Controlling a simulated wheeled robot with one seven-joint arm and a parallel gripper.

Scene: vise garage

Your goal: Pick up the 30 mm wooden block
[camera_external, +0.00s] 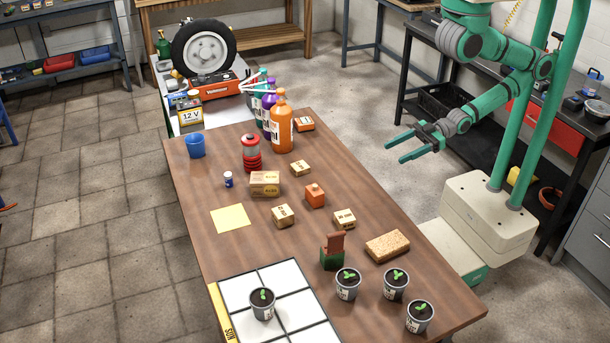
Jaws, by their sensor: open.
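Several small tan, wood-coloured blocks with dark markings stand apart on the brown table (225,265). One block (300,168) is toward the back, another block (283,215) is near the middle, and a third block (344,219) is nearer the right edge. A larger tan block (265,184) stands left of the middle. The markings are too small to read, so I cannot tell which block is the 30 mm one. My gripper (394,149) is open and empty, beyond the table's right edge and apart from all the blocks. Its fingers point left.
An orange bottle (282,125), red canister (251,155) and blue cup (195,145) stand at the back. An orange container (315,195) sits among the blocks. A green-and-brown object (332,250), speckled tan slab (388,246) and several potted seedlings (348,284) are at the front right.

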